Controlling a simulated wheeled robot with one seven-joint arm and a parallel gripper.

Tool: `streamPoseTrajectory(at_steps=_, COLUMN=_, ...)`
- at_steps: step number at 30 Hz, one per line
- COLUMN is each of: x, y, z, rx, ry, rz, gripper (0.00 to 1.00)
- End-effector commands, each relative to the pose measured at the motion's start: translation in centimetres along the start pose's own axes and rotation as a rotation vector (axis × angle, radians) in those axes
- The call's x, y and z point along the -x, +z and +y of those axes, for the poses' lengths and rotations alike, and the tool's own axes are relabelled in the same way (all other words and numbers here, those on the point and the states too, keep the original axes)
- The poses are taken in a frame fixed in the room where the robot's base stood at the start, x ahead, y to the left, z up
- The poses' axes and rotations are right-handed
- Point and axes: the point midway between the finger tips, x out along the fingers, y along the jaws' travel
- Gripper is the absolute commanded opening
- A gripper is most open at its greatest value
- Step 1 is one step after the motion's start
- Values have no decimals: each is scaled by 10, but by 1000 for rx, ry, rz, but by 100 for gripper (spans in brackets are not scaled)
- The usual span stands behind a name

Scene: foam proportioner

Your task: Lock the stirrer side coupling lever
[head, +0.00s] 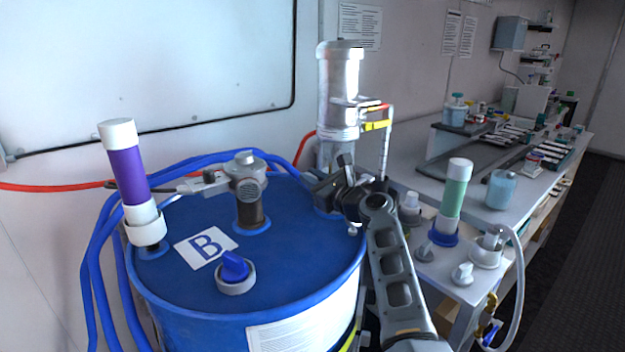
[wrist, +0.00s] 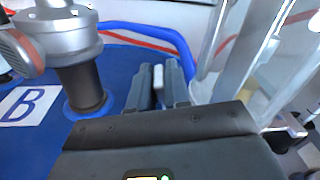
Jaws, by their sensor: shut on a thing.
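The stirrer (head: 338,95) is a tall silver cylinder standing at the right rear of the blue drum (head: 190,285). My gripper (head: 325,186) is low at its foot, just above the drum lid, and partly covers that area. In the wrist view my gripper's two grey fingers (wrist: 159,84) are shut on a small pale piece (wrist: 158,77), apparently the coupling lever. Most of that piece is hidden between the fingers, so I cannot tell its angle. The wrist view also shows the blue drum lid (wrist: 118,62).
A silver fitting on a dark stem (head: 248,190) stands left of my gripper. A purple tube (head: 127,178) and a blue-knobbed cap (head: 235,268) are on the lid. Blue hoses (head: 92,245) curve behind. A bench with a green tube (head: 455,190) is at right.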

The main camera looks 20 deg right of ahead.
Motion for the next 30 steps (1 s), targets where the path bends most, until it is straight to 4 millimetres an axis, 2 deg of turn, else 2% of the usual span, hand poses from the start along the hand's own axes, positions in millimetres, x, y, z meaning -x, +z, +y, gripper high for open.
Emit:
streamPoseTrajectory(at_steps=5, x=1, y=-1, z=-1, rx=-1, ry=-3, rz=1, gripper=0)
streamPoseTrajectory(at_steps=6, x=1, y=-1, z=-1, rx=0, ry=-3, rz=1, gripper=20)
streamPoseTrajectory(at_steps=12, x=1, y=-1, z=-1, rx=0, ry=-2, rz=1, gripper=38)
streamPoseTrajectory(at_steps=24, x=1, y=0, z=-1, rx=7, ry=-4, rz=0, gripper=38)
streamPoseTrajectory(at_steps=30, x=12, y=-3, z=9, rx=90, ry=-4, rz=0, gripper=38)
